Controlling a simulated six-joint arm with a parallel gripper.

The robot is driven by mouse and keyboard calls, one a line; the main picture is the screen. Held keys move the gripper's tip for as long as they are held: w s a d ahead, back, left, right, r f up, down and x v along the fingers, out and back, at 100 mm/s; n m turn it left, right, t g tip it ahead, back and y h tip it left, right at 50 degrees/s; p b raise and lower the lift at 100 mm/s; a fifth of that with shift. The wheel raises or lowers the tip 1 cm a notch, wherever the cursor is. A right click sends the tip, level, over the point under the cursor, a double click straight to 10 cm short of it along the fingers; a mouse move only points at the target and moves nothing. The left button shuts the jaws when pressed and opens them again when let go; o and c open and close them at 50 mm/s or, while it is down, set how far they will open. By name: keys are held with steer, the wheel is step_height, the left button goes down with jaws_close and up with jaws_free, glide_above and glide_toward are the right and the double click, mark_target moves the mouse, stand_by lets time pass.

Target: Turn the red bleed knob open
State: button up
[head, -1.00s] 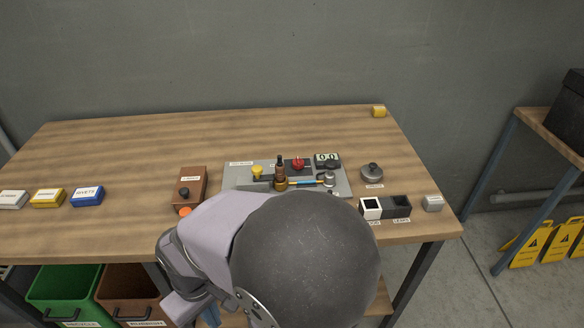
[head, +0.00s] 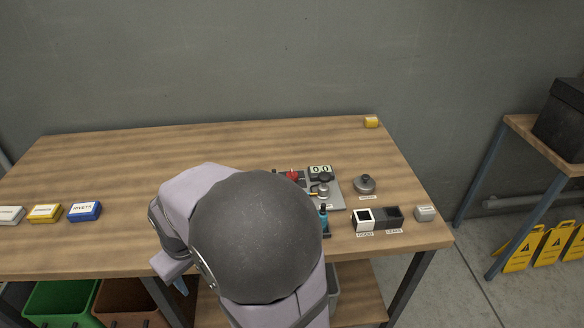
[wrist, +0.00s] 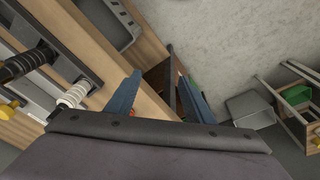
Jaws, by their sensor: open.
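The red bleed knob (head: 293,175) shows in the head view on a grey panel (head: 336,201) at the right half of the bench. My arm stands in front of the panel's left part and hides it. In the wrist view my gripper (wrist: 160,85) is open with two blue fingers and nothing between them. It is over the bench's front edge, with bins and floor beyond. The red knob does not show in the wrist view, so the gripper is apart from it. In the head view I cannot make out the fingers clearly.
A round grey part (head: 364,185), a white and black two-part tray (head: 389,219) and a grey block (head: 425,213) are to the right. Labelled boxes, including a blue one (head: 84,212), lie far left.

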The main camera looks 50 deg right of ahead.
steer(key=w+d+r+m+t+h+p, duration=0.1)
steer(key=w+d+r+p, duration=0.1)
steer(key=w+d+r, duration=0.5)
steer(key=w+d+r+t+h+p, duration=0.15)
steer(key=w+d, duration=0.25)
steer(key=d, duration=0.5)
steer(key=d+m, duration=0.1)
steer(key=d, duration=0.2)
steer(key=d+m+p, duration=0.1)
steer(key=d+m, duration=0.1)
steer(key=d, duration=0.2)
steer(key=d+m+g+p, duration=0.1)
steer(key=d, duration=0.3)
steer(key=shift+s, duration=0.25)
steer(key=s+d+f+m+g+p, duration=0.15)
steer(key=s+d+m, duration=0.45)
steer(key=d, duration=0.7)
steer(key=shift+h, duration=0.25)
steer(key=shift+a+p+x, duration=0.15)
steer(key=shift+p+x, duration=0.6)
steer(key=shift+x, duration=1.2)
steer(key=shift+a+p+x, duration=0.1)
steer(key=shift+p+x, duration=0.6)
steer(key=shift+x, duration=1.25)
steer(key=shift+w+f, duration=0.1)
steer(key=c, duration=1)
